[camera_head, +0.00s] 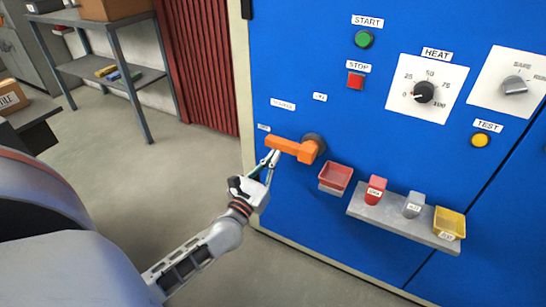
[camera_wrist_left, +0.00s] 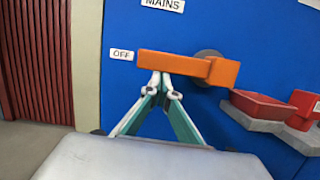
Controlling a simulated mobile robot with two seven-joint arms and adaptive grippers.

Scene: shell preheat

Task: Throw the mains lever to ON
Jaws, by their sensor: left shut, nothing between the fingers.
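The orange mains lever (camera_head: 291,149) sits on the blue cabinet front (camera_head: 330,100) with its arm pointing left, its free end beside the OFF label. In the left wrist view the lever (camera_wrist_left: 188,67) lies nearly level, with the OFF label (camera_wrist_left: 122,54) at its left end and the MAINS label (camera_wrist_left: 163,4) above. My left gripper (camera_head: 271,158) is shut and empty, with its fingertips at the lower edge of the lever's arm. In the left wrist view the fingertips (camera_wrist_left: 166,84) are just below the lever; I cannot tell if they touch. My right gripper is not in view.
A red bin (camera_head: 335,176) and a grey ledge (camera_head: 400,222) with a red block, a grey block and a yellow bin (camera_head: 450,223) jut out right of the lever. START (camera_head: 363,39) and STOP (camera_head: 355,81) buttons are above. Floor at left is clear before a shelf (camera_head: 115,60).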

